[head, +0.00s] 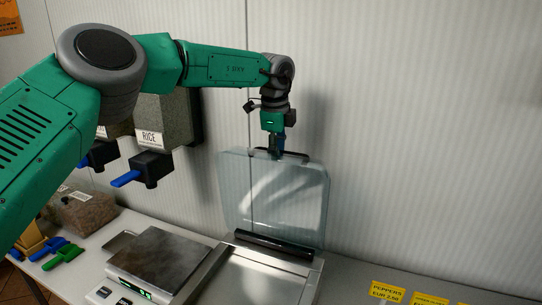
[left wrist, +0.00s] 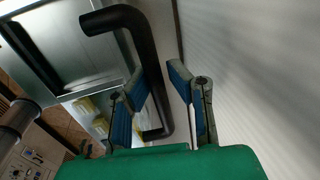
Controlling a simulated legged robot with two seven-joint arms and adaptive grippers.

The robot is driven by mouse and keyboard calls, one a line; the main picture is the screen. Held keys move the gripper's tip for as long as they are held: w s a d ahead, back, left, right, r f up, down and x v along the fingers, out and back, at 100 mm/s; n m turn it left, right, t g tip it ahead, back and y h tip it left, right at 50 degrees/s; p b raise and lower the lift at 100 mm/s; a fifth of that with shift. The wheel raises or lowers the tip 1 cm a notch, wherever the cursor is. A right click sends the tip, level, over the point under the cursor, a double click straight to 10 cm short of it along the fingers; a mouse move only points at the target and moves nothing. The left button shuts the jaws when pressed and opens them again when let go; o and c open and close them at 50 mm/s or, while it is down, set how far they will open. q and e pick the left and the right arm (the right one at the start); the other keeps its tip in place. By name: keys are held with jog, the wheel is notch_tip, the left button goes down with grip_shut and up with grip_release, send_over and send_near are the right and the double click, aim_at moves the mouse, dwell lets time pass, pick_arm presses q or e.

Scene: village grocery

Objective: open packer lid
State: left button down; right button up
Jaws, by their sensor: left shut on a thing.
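The packer lid (head: 270,195) is a clear panel with rounded top corners. It stands raised, nearly upright, behind the packer (head: 262,284). A black handle (head: 294,155) runs along its top edge. My left gripper (head: 277,152) is at that handle, pointing down from above, and is shut on it. In the left wrist view the handle (left wrist: 130,18) is a bent black bar that passes by the blue-padded fingers of the left gripper (left wrist: 160,85). The exact contact is partly hidden. My right gripper is not in view.
A scale (head: 155,258) stands left of the packer. Rice dispensers (head: 165,120) with blue levers hang on the wall, behind my left arm. Green and blue scoops (head: 62,254) lie at the left. Yellow price labels (head: 387,291) are at the front right. The ribbed wall is close behind the lid.

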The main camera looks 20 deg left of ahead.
pick_arm(q)
jog(key=shift+w+d, duration=0.15)
jog(key=shift+w, duration=1.15)
jog(key=c, duration=1.6)
grip_release()
jog(key=shift+f, duration=0.1)
jog(key=shift+o, duration=0.2)
jog(key=shift+w+f, duration=0.2)
jog(key=shift+f, duration=0.05)
jog(key=shift+d, duration=0.1)
jog(key=shift+r, duration=0.1)
notch_tip(320, 180, up, 12)
jog(key=s, duration=0.2)
jog(key=shift+f, duration=0.25)
